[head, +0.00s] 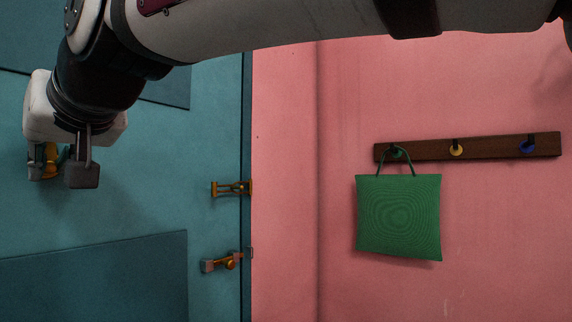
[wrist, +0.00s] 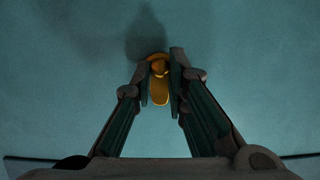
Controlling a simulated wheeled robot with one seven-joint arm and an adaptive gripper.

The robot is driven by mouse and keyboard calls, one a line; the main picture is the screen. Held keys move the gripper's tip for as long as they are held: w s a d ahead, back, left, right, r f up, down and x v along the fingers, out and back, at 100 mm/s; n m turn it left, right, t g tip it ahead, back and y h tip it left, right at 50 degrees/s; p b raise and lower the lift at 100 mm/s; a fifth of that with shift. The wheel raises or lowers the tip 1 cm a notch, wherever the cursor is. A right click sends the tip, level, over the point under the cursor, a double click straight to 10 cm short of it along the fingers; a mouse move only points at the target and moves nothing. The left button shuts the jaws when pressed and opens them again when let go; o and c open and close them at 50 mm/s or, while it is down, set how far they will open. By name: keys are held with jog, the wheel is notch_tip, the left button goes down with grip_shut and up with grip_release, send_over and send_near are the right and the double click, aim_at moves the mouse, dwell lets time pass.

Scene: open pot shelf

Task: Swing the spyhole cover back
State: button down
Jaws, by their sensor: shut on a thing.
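The spyhole cover (wrist: 159,90) is a small brass-yellow piece hanging from a round brass mount on the teal door (head: 120,220). In the wrist view it lies between the two fingers of my gripper (wrist: 160,85), which are closed in on it. In the head view my gripper (head: 64,168) is at the far left, close against the door. A bit of the brass cover (head: 50,160) shows between its fingers there. The spyhole itself cannot be made out clearly behind the cover and fingers.
A brass latch (head: 231,188) and a lower bolt (head: 228,261) sit at the door's right edge. A green bag (head: 398,217) hangs from a dark wooden peg rail (head: 490,147) on the pink wall. The door around my gripper is clear.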

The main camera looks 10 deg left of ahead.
jog(key=c, duration=1.6)
grip_release()
jog(key=v, duration=1.2)
jog(key=shift+w, duration=0.1)
jog(key=w+d+f+m+t+h, duration=0.1)
jog(key=w+d+f+m+h, duration=0.25)
jog(key=d+f, duration=0.8)
jog(key=w+d+f+m+h, duration=0.35)
jog(key=d+f, duration=0.45)
jog(key=d, duration=0.6)
jog(key=s+d+f+m+g+h, duration=0.1)
jog(key=s+d+f, duration=0.2)
jog(key=d+f, duration=0.3)
jog(key=s+d+f+m+g+h, duration=0.1)
jog(key=s+d+f+m+h, duration=0.1)
jog(key=d+f, duration=0.4)
jog(key=s+d+f+m+g+h, duration=0.1)
jog(key=s+d+f+m+h, duration=0.1)
jog(key=s+d+f, duration=0.3)
jog(key=shift+d+f, duration=0.55)
jog(key=shift+f, duration=0.15)
